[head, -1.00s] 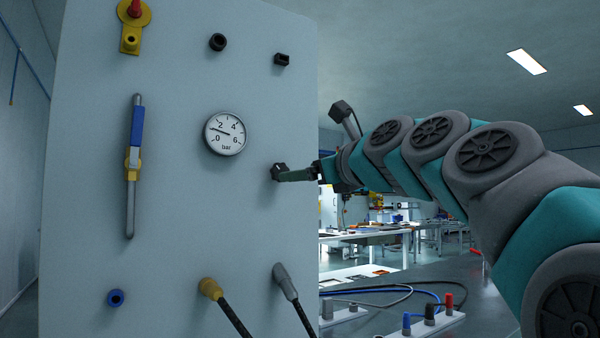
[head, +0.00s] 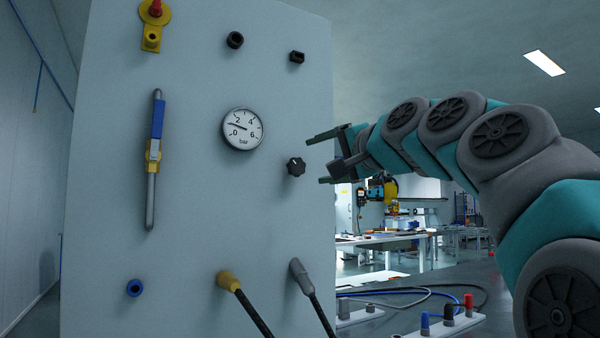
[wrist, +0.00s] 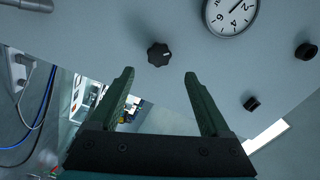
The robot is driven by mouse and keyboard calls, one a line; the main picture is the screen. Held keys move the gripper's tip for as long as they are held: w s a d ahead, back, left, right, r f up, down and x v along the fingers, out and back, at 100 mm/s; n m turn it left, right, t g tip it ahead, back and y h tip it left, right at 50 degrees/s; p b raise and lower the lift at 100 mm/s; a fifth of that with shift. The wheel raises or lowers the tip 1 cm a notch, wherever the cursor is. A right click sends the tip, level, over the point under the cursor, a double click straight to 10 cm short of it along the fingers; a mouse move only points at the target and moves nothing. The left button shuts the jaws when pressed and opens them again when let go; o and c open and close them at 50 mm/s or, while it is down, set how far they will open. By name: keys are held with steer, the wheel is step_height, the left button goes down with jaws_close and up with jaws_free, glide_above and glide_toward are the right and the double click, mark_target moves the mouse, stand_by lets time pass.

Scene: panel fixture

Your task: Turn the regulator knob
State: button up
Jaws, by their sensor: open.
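The regulator knob (head: 296,167) is a small black knob with a light pointer mark on the right part of the panel, below and right of the round gauge. It also shows in the wrist view (wrist: 158,54), ahead of and between the two fingers. My gripper (head: 315,160) is right of the knob in the head view, its two green fingers apart and empty. In the wrist view my gripper (wrist: 160,75) is open, with a gap between its tips and the knob. The pressure gauge (head: 242,129) reads between 0 and 2 bar.
The pale panel (head: 200,215) carries a blue-handled lever valve (head: 154,160), black sockets (head: 235,40), a blue socket (head: 135,288), and two plugged cables, one yellow (head: 229,281) and one grey (head: 299,275). A connector strip (head: 450,322) lies at the lower right.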

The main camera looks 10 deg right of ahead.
mark_target(298, 166)
steer(key=w+a+n, duration=0.1)
steer(key=w+n, duration=0.1)
steer(key=n, duration=0.5)
steer(key=w+a+n, duration=0.1)
steer(key=w+n, duration=0.2)
steer(key=n, duration=0.5)
steer(key=w+a+n+b, duration=0.1)
steer(key=w+n, duration=0.1)
steer(key=n, duration=0.5)
steer(key=shift+w+f, duration=0.1)
steer(key=shift+w, duration=0.05)
jaws_close()
